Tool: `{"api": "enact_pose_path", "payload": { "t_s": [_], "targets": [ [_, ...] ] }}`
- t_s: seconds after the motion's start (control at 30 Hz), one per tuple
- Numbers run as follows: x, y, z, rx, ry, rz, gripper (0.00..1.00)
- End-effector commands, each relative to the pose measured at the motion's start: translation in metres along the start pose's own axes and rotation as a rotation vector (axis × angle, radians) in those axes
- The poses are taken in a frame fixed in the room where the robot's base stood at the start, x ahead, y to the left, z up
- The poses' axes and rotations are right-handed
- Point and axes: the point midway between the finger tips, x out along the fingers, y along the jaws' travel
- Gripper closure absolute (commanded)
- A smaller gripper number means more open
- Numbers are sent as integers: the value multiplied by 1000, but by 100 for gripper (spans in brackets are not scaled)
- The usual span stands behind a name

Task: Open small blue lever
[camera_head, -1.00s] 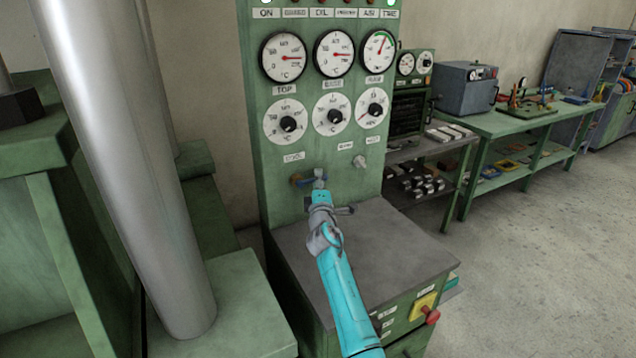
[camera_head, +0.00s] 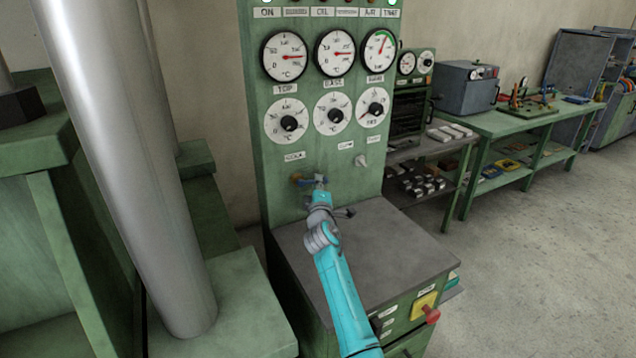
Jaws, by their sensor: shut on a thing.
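The small blue lever (camera_head: 309,182) sits low on the front of the green control panel (camera_head: 272,178), with a brass-coloured fitting at its left end. My gripper (camera_head: 319,184) is at the right part of the lever, shut on it. The fingertips hide part of the lever, and its exact angle is hard to tell. My turquoise arm reaches up to it from below, over the cabinet top.
The grey cabinet top (camera_head: 390,245) lies below the panel. Dials and gauges (camera_head: 335,54) fill the panel above, and a pale knob (camera_head: 362,160) is right of the lever. A thick metal column (camera_head: 125,170) stands left.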

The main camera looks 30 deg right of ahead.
Motion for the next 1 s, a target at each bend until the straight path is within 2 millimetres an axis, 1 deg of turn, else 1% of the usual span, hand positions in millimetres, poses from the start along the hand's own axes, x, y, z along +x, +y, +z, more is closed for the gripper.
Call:
{"api": "enact_pose_path", "payload": {
  "t_s": [0.17,0.47,1.0],
  "targets": [
    [-2,-9,3,139,-36,-60,100],
    [-7,-25,0,397,-93,-168,100],
    [-19,-48,-16,861,-196,-361,100]
  ]
}}
